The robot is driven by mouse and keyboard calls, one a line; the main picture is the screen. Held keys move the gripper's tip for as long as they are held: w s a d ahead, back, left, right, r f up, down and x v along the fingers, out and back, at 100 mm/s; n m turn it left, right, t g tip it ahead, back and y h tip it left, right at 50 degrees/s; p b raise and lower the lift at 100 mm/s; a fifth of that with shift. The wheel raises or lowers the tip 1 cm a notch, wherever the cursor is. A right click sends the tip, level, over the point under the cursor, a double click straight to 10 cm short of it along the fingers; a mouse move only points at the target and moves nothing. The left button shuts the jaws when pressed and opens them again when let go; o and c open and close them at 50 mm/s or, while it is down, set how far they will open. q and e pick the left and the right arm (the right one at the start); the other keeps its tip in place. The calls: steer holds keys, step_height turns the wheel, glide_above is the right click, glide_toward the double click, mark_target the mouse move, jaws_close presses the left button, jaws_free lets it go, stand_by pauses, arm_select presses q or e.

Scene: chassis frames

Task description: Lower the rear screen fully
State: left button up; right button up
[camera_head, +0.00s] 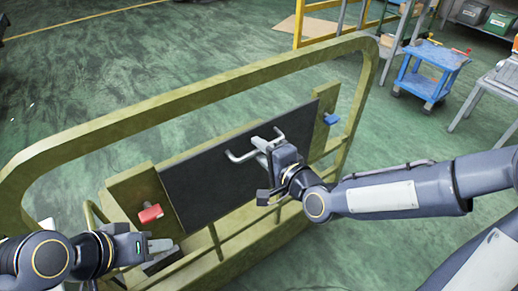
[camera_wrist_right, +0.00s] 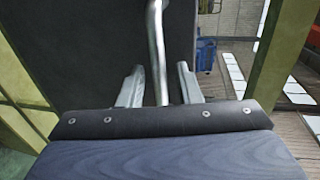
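The rear screen is a flat dark grey panel (camera_head: 205,182) standing tilted inside a yellow-green frame (camera_head: 150,105). A bent metal handle (camera_head: 240,157) is fixed to its face. My right gripper (camera_head: 265,143) is at the handle. In the right wrist view the handle bar (camera_wrist_right: 157,50) passes between its two fingers (camera_wrist_right: 158,88), with a gap visible on each side. A red latch (camera_head: 150,213) is on the left post and a blue latch (camera_head: 331,118) on the right post. My left gripper (camera_head: 162,246) is just below the red latch, apart from it; its finger opening is unclear.
Lower rails (camera_head: 215,240) of the frame run under the panel. A blue cart (camera_head: 428,72) and a grey table (camera_head: 490,85) stand to the right. A yellow railing (camera_head: 300,25) is behind. The green floor at left is clear.

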steer(key=shift+w+a+f, duration=0.1)
steer(key=shift+w+a, duration=0.25)
steer(key=shift+w, duration=0.1)
jaws_close()
